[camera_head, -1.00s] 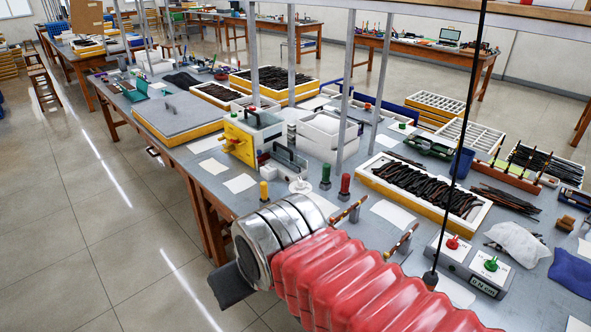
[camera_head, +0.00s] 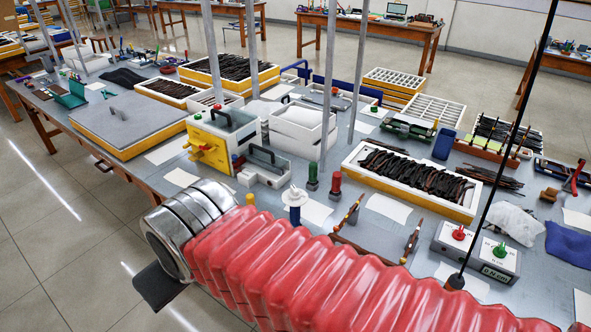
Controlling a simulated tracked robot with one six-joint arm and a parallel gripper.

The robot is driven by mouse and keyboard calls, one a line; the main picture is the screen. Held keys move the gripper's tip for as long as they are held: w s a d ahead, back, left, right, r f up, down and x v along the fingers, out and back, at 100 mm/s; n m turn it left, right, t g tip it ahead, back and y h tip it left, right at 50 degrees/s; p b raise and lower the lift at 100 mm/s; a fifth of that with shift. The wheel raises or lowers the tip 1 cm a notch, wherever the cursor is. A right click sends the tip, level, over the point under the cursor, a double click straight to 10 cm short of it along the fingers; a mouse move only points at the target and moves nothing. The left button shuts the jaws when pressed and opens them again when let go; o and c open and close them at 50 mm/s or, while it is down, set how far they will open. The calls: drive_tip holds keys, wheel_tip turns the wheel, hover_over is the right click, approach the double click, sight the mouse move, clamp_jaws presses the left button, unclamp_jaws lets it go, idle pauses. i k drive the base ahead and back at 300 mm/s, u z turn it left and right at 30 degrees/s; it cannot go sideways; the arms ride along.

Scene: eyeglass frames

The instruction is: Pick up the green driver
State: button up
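A small green upright piece (camera_head: 312,175), which looks like a driver handle, stands near the table's front edge, left of a similar red one (camera_head: 335,182). Another green knob-like handle (camera_head: 500,250) stands on the right-hand white-grey box marked "N cm" (camera_head: 492,267). I cannot tell which of these is the green driver. My arm, red and ribbed with a silver ringed joint, crosses the foreground. A dark flat piece shows below that joint. My gripper's fingers are not visible.
A yellow-white machine (camera_head: 208,145) and white bins (camera_head: 300,128) stand behind the upright pieces. A tray of dark frames (camera_head: 455,212) lies to the right. Thin grey posts rise from the table (camera_head: 345,245), and a black rod hangs at right. Paper sheets lie between.

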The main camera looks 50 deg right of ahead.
sight(313, 166)
drive_tip(key=z, duration=0.1)
drive_tip(key=i, duration=0.7)
drive_tip(key=z, duration=0.4)
drive_tip(key=i, duration=0.8)
drive_tip(key=z, duration=0.3)
